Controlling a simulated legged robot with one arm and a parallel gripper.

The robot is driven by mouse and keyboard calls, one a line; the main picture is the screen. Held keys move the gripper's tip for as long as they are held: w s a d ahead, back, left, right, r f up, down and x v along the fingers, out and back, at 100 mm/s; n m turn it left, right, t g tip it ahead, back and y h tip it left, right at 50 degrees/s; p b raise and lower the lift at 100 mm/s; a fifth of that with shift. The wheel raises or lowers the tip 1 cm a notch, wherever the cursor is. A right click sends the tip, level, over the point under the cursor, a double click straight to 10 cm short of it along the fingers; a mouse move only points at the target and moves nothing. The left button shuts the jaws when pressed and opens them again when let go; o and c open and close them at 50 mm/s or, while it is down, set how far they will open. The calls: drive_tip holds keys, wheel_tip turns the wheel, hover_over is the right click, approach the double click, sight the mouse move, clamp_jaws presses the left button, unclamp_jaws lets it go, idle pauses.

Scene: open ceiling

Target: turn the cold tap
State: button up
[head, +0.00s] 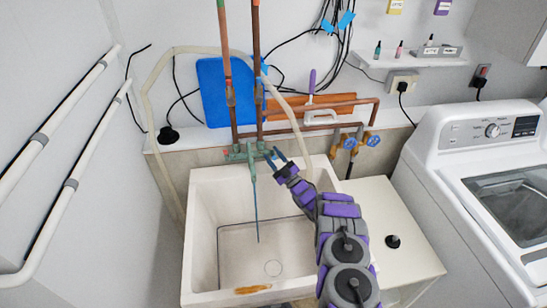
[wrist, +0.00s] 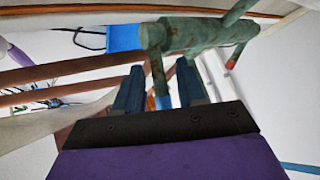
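The green, weathered tap (head: 250,153) is fixed on the wall side of the white sink, and its body (wrist: 205,34) crosses the top of the wrist view. One green handle with a blue end (wrist: 163,102) points down between my fingers. Another handle with a red end (wrist: 231,62) is to its right. My gripper (head: 276,157) is at the right side of the tap, also in the wrist view (wrist: 160,88). Its two blue fingers are apart, one on each side of the blue-ended handle. Whether either finger touches it cannot be told.
The white sink (head: 197,235) lies below the tap, with a thin blue line hanging from the spout. Copper pipes (head: 257,75) rise behind it. Valves with blue wheels (head: 372,140) are to the right, beside a washing machine (head: 440,185).

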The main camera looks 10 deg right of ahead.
drive_tip(key=shift+r, duration=0.1)
drive_tip(key=shift+r, duration=0.4)
wheel_tip(320, 180, up, 2)
drive_tip(key=shift+r+p, duration=0.2)
drive_tip(key=shift+p, duration=0.35)
drive_tip(key=s+r, duration=0.1)
drive_tip(key=s, duration=1.5)
drive_tip(key=shift+r+p, duration=0.2)
drive_tip(key=shift+p, duration=0.25)
drive_tip(key=shift+c, duration=0.2)
